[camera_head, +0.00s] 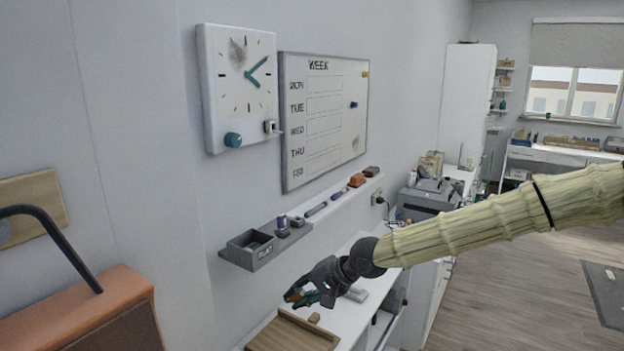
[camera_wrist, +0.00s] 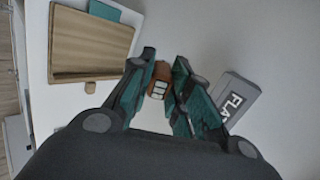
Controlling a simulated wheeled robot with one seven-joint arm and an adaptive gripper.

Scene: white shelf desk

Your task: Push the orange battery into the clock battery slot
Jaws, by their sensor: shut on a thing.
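The white square clock (camera_head: 238,88) with teal hands hangs on the wall. It has a teal knob at its lower left and a small white and dark fitting (camera_head: 271,127) at its lower right; I cannot tell whether that is the battery slot. My gripper (camera_head: 298,297) is low over the desk, below and to the right of the clock and well apart from it. In the wrist view, its fingers (camera_wrist: 166,70) are shut on a small orange-brown block with a pale face, which looks like the orange battery (camera_wrist: 161,73). The head view does not show the battery clearly.
A wooden tray (camera_head: 292,335) with a small wooden block (camera_head: 314,318) lies on the white desk. A grey lettered box (camera_wrist: 235,98) lies right of the fingers. A wall ledge (camera_head: 300,218) with a grey bin and small items runs below the whiteboard (camera_head: 325,118).

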